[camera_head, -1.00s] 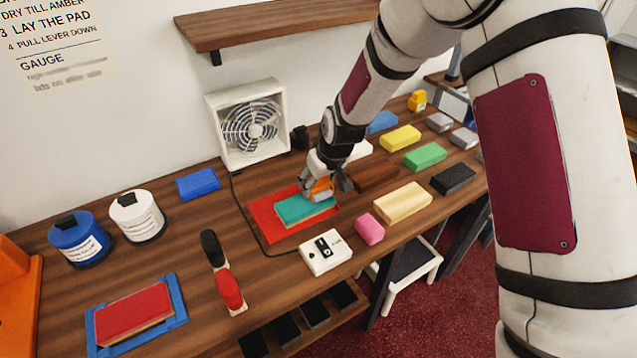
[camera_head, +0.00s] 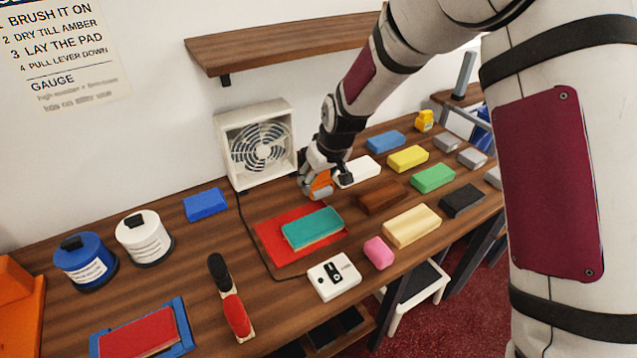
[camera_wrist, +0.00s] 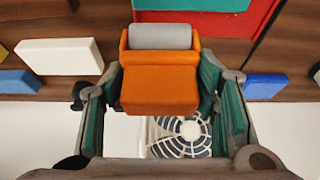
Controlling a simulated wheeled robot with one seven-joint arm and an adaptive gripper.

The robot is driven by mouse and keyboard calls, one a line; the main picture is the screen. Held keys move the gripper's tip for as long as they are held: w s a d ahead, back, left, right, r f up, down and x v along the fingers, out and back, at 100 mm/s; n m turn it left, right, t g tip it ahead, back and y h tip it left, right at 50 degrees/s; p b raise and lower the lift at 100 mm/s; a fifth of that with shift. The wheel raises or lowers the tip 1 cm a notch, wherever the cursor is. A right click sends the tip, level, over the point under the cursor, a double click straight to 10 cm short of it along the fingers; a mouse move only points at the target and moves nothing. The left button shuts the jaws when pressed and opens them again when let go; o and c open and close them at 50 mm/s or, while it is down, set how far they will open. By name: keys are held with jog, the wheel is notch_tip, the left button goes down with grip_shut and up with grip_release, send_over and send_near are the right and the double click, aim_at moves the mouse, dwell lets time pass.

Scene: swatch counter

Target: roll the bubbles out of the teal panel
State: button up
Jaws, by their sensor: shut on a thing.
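The teal panel (camera_head: 312,228) lies on a red mat (camera_head: 270,238) near the middle of the counter. Its edge also shows at the top of the wrist view (camera_wrist: 190,4). My gripper (camera_head: 321,178) is shut on an orange roller tool (camera_wrist: 160,88) with a grey cylinder (camera_wrist: 160,37) at its end. The tool is behind the panel, on the fan's side, apart from it and seemingly above the counter. I cannot make out bubbles on the panel.
A white fan (camera_head: 257,145) stands behind the mat. Several coloured blocks lie to the right.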

jog(key=shift+r+p, duration=0.4)
jog(key=shift+r, duration=0.8)
